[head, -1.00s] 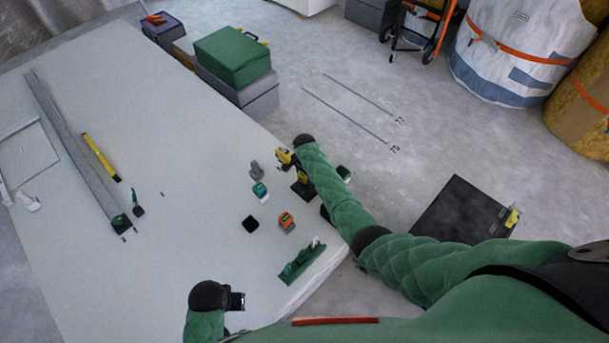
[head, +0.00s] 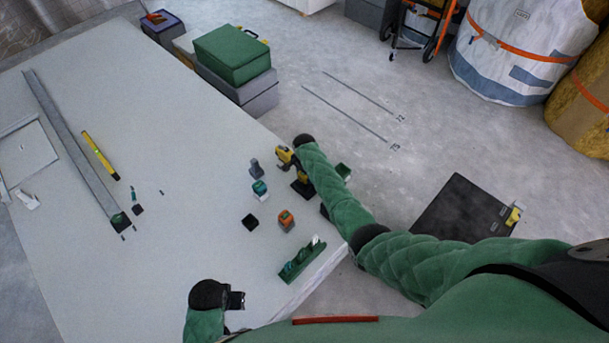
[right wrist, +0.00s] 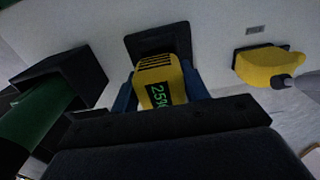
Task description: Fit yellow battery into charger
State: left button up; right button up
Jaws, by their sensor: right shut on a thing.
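The yellow battery (right wrist: 160,84) with a green "25%" display is between the blue-grey fingers of my right gripper (right wrist: 160,92), which is shut on it. A black charger-like square base (right wrist: 158,42) stands directly behind the battery in the right wrist view. The battery overlaps its near edge; I cannot tell whether they touch or how deep it sits.
A yellow tool (right wrist: 266,66) stands to the right in the wrist view, with a black and green object (right wrist: 62,82) at left. On the table (head: 180,200) are an orange-and-grey block (head: 286,220), a teal-and-white block (head: 260,188), a black square (head: 250,222) and a green rack (head: 300,262).

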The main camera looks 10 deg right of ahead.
pick_arm(q)
jog(key=shift+f+b, duration=0.45)
jog(key=shift+f, duration=0.05)
pick_arm(e)
jog(key=shift+f, duration=0.8)
pick_arm(q)
jog(key=shift+r, duration=0.2)
pick_arm(e)
jog(key=o, duration=1.2)
jog(key=shift+c, duration=0.2)
jog(key=shift+f, duration=0.1)
notch_tip(320, 180, up, 7)
jog(key=shift+f, duration=0.15)
pick_arm(q)
jog(key=shift+s+r, duration=0.2)
jog(key=shift+r, duration=2.55)
pick_arm(e)
jog(key=shift+r, duration=0.6)
